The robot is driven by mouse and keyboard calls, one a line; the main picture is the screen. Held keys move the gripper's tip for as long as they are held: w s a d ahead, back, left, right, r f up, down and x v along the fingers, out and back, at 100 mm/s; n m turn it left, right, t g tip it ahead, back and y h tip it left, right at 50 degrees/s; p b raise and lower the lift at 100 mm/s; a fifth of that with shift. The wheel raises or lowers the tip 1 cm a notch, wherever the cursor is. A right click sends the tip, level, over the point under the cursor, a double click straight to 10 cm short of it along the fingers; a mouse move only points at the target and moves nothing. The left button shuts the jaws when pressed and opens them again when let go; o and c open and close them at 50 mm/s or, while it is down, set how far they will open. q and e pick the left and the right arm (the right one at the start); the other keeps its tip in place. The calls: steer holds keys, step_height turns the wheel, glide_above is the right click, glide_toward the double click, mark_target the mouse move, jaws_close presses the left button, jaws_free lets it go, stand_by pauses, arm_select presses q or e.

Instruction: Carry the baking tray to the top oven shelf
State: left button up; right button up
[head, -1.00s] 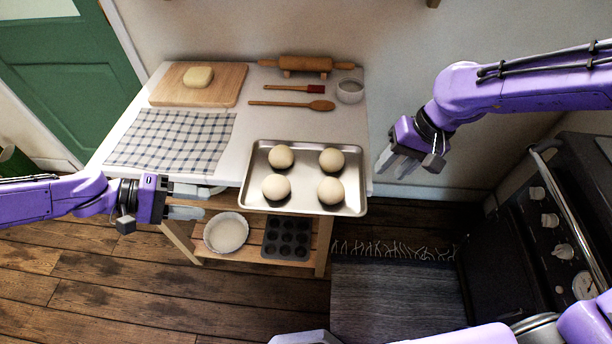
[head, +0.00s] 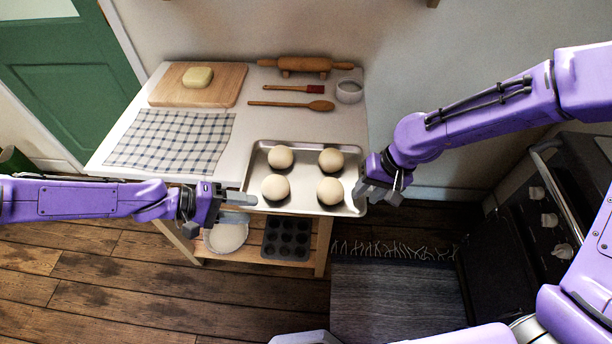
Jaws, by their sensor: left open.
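The metal baking tray (head: 304,207) lies on the front right part of the white table, with several round dough balls (head: 330,190) on it. My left gripper (head: 250,208) is open, its fingers pointing right at the tray's left edge. I cannot tell whether they touch it or straddle the rim. My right gripper (head: 374,192) is at the tray's right edge, with its fingertips around or against the rim; its jaw opening is hard to make out. The oven (head: 530,225) stands at the right, partly hidden by my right arm. Its inside and top shelf are not in view.
The white table (head: 285,112) also holds a checked cloth (head: 170,140), a cutting board (head: 170,92) with a pale block, a rolling pin, a brush, a spoon and a small bowl. A muffin tin (head: 286,238) and round dish sit below. A dark rug (head: 395,295) lies before the oven.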

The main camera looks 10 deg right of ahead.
arm_select(q)
steer(key=shift+c, duration=0.3)
arm_select(e)
steer(key=shift+c, duration=0.3)
arm_select(q)
steer(key=c, duration=0.5)
arm_select(e)
steer(key=c, duration=0.6)
arm_select(q)
jaws_close()
arm_select(e)
jaws_close()
arm_select(q)
steer(key=shift+r, duration=0.1)
arm_select(e)
steer(key=shift+r, duration=0.15)
